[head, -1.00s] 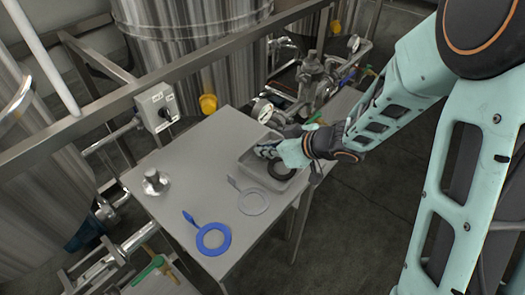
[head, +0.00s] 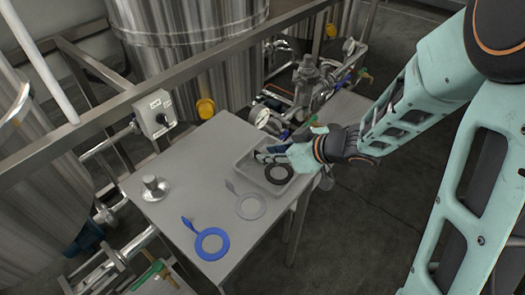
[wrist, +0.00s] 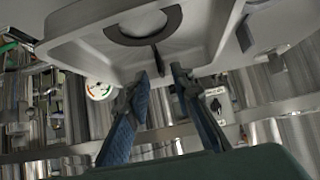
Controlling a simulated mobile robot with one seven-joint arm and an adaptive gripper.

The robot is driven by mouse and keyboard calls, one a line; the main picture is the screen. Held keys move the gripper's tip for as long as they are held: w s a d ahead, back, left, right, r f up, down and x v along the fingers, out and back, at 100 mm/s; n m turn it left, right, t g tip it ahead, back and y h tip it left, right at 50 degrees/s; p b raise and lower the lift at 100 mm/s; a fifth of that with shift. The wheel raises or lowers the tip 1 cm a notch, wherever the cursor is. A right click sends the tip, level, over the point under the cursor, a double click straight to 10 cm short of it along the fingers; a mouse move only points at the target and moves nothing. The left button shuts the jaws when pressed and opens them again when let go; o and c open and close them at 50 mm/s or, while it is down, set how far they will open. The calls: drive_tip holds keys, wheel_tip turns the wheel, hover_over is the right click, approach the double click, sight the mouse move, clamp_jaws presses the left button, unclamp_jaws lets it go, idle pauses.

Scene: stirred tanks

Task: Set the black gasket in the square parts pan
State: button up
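The black gasket (head: 279,174), a flat dark ring with a tab, lies inside the grey square parts pan (head: 258,186) at the table's right end. In the wrist view the gasket (wrist: 146,28) shows partly, cut off at the top, with its tab pointing towards my fingers. The pan (wrist: 82,52) shows there too. My gripper (head: 262,157) is low over the pan, beside the gasket. In the wrist view my gripper (wrist: 160,76) has its fingertips apart, with a gap between them. The tab's end is just beyond the fingertips, apparently free of them.
A blue gasket (head: 197,243) and a light grey gasket (head: 238,208) lie on the steel table (head: 190,180), left of the pan. A metal fitting (head: 154,188) stands near the table's left edge. Pipes with a gauge (head: 260,116) and valves crowd the table's back side.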

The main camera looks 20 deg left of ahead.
drive_tip(key=p+v, duration=0.2)
drive_tip(key=v, duration=0.5)
drive_tip(key=shift+d+r, duration=0.25)
drive_tip(key=shift+s, duration=0.15)
